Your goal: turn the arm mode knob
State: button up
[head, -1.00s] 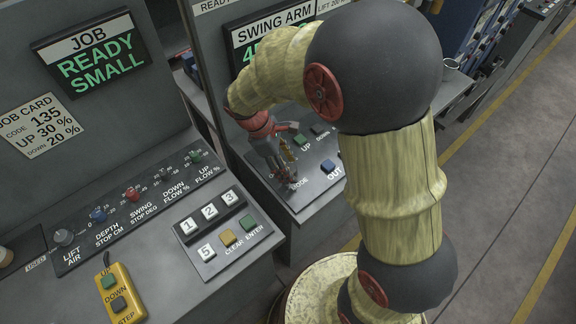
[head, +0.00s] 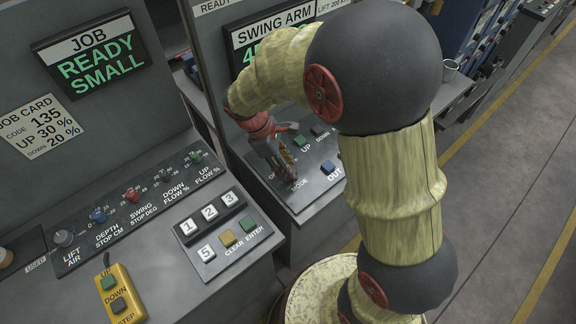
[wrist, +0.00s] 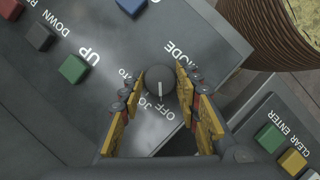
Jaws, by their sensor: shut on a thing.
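The arm mode knob (wrist: 160,81) is a dark round knob with a white pointer line, on the grey swing arm panel. In the wrist view its pointer faces down toward the OFF and JO lettering; MODE is printed above it and part of the lettering is hidden. My gripper (wrist: 159,88) has its yellow-padded fingers on both sides of the knob, shut on it. In the head view my gripper (head: 286,172) is down at the panel's MODE area and hides the knob.
A blue button (head: 328,167) marked OUT and a green UP button (head: 301,141) sit close to my gripper. A keypad (head: 210,217) and a row of flow and stop knobs (head: 131,195) are on the left console. A cup (head: 450,68) stands at the back right.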

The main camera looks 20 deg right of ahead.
jog(key=m+p, duration=0.2)
jog(key=m+g+y+p, duration=0.1)
jog(key=m+p, duration=0.1)
jog(key=p, duration=0.1)
jog(key=shift+w+d+r, duration=0.1)
jog(key=shift+r, duration=0.1)
jog(key=m+p, duration=0.1)
jog(key=m, duration=0.1)
jog(key=m+g+y+p, duration=0.1)
jog(key=m+p, duration=0.1)
jog(key=shift+w+d+f+m, duration=0.1)
jog(key=shift+f+m, duration=0.05)
jog(key=shift+m, duration=0.15)
jog(key=shift+y, duration=0.3)
jog(key=o, duration=1.1)
jog(key=shift+o, duration=0.2)
jog(key=v, duration=1.1)
jog(key=shift+w+r, duration=0.25)
jog(key=shift+r, duration=0.05)
